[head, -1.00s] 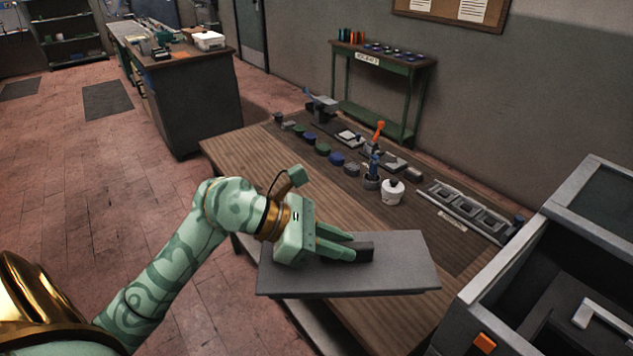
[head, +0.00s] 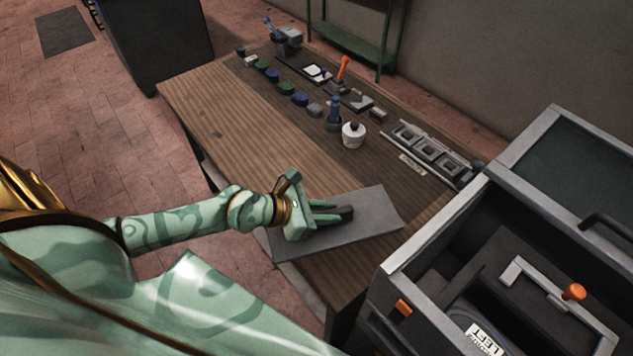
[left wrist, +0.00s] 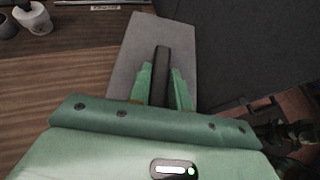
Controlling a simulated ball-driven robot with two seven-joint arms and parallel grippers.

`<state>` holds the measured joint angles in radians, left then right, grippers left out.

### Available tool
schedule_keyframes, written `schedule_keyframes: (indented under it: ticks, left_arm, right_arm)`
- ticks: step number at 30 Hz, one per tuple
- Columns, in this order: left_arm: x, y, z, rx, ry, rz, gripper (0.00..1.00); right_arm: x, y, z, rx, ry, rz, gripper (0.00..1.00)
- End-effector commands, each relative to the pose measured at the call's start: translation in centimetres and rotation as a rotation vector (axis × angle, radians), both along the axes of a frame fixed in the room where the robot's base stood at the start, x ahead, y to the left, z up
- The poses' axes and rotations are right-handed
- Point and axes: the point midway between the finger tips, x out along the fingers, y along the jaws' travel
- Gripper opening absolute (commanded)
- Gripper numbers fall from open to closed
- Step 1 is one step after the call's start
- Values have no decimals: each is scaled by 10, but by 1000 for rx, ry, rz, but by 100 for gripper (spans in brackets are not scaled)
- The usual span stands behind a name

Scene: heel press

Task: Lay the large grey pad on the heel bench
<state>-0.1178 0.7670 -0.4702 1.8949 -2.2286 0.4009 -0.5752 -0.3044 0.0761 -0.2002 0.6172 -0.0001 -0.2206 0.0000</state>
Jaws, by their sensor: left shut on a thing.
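The large grey pad (head: 362,218) is a flat rectangular slab with a dark block-like handle (head: 345,212) on top. My left gripper (head: 335,213) is shut on that handle. The pad is over the front right part of the wooden bench (head: 235,120), its left end reaching past the bench's front edge. I cannot tell whether it touches the bench top. In the left wrist view the pad (left wrist: 125,60) shows beyond the fingers, with the handle (left wrist: 161,70) between them. My right gripper is not in view.
A dark open machine (head: 500,270) with a grey rim and an orange knob (head: 574,292) stands right of the pad. A white pot (head: 353,135), small coloured tins, tools and a slotted metal rack (head: 430,150) line the bench's back. The bench's left part is clear.

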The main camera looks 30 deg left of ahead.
Motion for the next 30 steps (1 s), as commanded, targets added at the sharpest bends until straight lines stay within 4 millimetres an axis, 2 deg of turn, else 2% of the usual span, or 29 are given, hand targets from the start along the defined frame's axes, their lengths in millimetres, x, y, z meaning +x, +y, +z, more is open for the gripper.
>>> schedule_keyframes:
  ticks: [1, 7, 9, 12, 19, 22, 27, 30]
  left_arm:
    - [14, 7, -11, 3, -8, 2, 0]
    - [60, 32, -36, 1, -7, 4, 0]
    - [68, 37, -53, -2, -1, 4, 0]
    - [80, 43, -67, -2, -2, 4, 0]
    - [93, 50, -78, -2, -4, 3, 0]
    - [100, 53, -90, -3, -3, 4, 0]
    - [99, 53, -113, -4, -2, 2, 0]
    - [99, 53, -117, -3, -4, 1, 0]
  right_arm:
    - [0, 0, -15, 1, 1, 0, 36]
    - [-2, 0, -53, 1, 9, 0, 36]
    - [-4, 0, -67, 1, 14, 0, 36]
    - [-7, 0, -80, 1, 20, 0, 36]
    - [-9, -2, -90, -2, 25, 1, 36]
    - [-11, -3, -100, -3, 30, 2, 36]
    - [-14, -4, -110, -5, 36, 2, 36]
    - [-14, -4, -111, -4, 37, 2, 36]
